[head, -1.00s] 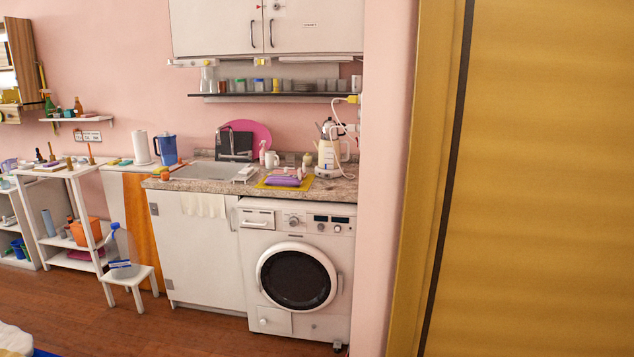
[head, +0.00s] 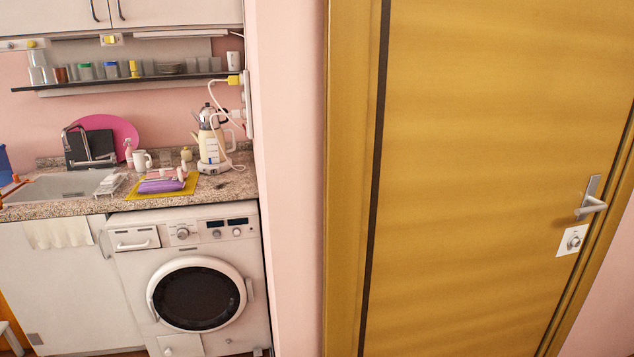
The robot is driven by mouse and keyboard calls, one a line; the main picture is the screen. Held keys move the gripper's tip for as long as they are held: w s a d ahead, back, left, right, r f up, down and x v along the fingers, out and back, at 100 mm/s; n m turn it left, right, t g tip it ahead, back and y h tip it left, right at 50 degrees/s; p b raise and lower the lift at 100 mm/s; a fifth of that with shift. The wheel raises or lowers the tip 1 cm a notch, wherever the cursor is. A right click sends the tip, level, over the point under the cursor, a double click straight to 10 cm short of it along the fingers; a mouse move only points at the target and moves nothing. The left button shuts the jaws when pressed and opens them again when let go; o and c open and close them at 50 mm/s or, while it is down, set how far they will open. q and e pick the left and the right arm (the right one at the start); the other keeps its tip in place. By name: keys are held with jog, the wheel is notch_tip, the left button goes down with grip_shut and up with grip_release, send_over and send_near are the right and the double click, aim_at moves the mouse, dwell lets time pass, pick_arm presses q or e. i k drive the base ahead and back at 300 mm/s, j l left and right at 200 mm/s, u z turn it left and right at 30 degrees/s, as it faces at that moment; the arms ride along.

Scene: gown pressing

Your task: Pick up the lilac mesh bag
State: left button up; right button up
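A lilac-purple soft item (head: 163,186), which may be the lilac mesh bag, lies on a yellow mat (head: 188,187) on the speckled counter above the washing machine. It is too small to tell whether it is mesh. Pinkish items (head: 168,174) lie against its back edge. Neither of my grippers is in view.
The counter (head: 235,186) holds a sink (head: 62,187), a white mug (head: 142,160) and a kettle (head: 211,150). A washing machine (head: 230,212) stands below. A closed yellow-brown door (head: 480,150) with a lever handle (head: 592,205) fills the right side.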

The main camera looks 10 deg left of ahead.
aim_at(176, 184)
jog(key=i+j, duration=0.2)
jog(key=j, duration=0.2)
jog(key=i+j, duration=0.2)
jog(key=j, duration=0.15)
jog(key=i+j, duration=0.2)
jog(key=j, duration=0.2)
jog(key=i+j, duration=0.2)
jog(key=j, duration=0.2)
jog(key=i+j, duration=0.2)
jog(key=j, duration=0.15)
jog(key=i+j, duration=0.2)
jog(key=j, duration=0.2)
jog(key=i+j, duration=0.2)
jog(key=j, duration=0.2)
